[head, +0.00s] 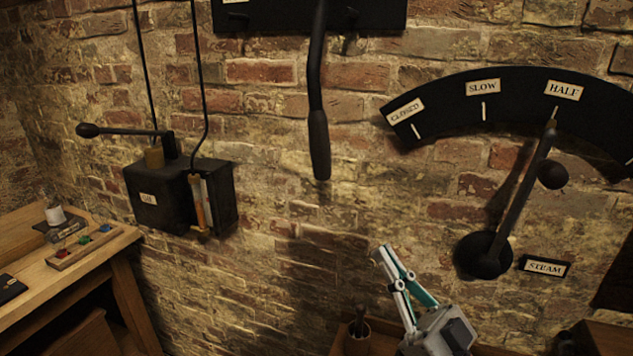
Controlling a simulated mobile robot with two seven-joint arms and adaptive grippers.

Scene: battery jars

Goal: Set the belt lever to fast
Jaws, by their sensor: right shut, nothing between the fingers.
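A black lever (319,140) hangs down from a black plate (375,15) at the top middle of the head view. Its top end and the plate's wording are cut off by the frame edge, so I cannot tell for sure that it is the belt lever, or its setting. My right gripper (380,253) points up at the lower middle, below and to the right of the lever's grip. It is shut, empty and apart from the lever. My left gripper is not in view.
At right, a steam lever (525,180) points at HALF on a black arc (440,113). At left, a black wall box (160,195) has a knobbed arm (90,130). A wooden bench (105,245) stands lower left. A small wooden stand (380,345) is beside my right gripper.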

